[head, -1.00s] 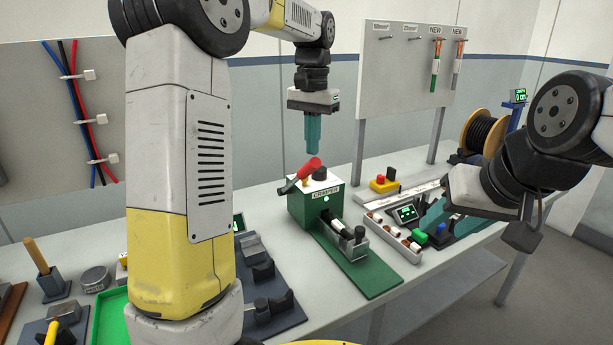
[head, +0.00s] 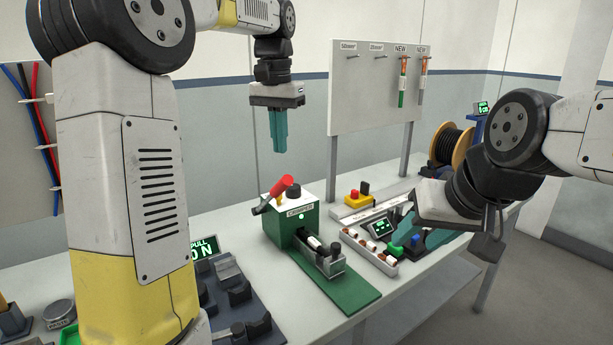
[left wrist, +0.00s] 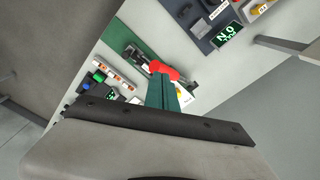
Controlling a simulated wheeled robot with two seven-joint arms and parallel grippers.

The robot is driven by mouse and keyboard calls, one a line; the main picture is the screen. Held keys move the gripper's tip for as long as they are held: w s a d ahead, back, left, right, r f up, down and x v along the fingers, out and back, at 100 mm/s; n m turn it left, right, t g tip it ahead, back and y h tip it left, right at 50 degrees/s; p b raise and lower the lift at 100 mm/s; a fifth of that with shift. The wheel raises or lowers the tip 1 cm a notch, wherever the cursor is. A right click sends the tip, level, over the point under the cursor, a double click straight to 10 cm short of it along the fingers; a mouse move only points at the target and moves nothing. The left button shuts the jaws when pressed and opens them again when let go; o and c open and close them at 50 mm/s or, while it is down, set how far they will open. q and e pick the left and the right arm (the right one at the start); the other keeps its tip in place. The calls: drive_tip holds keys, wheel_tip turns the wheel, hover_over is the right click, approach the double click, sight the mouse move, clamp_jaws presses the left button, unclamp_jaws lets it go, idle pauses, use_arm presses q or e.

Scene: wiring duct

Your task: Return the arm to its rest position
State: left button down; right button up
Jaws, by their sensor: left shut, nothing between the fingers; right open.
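My left gripper (head: 278,132) hangs fingers-down in the air above and behind the green crimper (head: 304,219). Its teal fingers are together, with nothing between them. In the left wrist view the shut fingers (left wrist: 162,95) appear in front of the crimper's red handle (left wrist: 163,70), with no contact visible in the head view. My left arm's large white and yellow link crosses the left of the head view. My right gripper (head: 401,218) is low over the right part of the bench, near the small green-lit device. Its teal fingers are partly hidden by its own wrist.
The bench holds a dark fixture (head: 240,300), a rack of white and brown pieces (head: 368,249) and a yellow box with a red button (head: 358,199). A black cable spool (head: 450,147) is at the back right.

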use_arm(q)
drive_tip(key=s+a+f+n+t+h, duration=0.1)
drive_tip(key=s+f, duration=0.3)
drive_tip(key=s, duration=0.7)
drive_tip(key=s+a+f+n+t+h, duration=0.1)
drive_tip(key=s+f+t, duration=0.3)
drive_tip(key=s, duration=0.7)
drive_tip(key=shift+a+f+n+t, duration=0.25)
drive_tip(key=shift+f+n+t, duration=0.05)
drive_tip(key=shift+n, duration=0.5)
drive_tip(key=shift+s, duration=0.1)
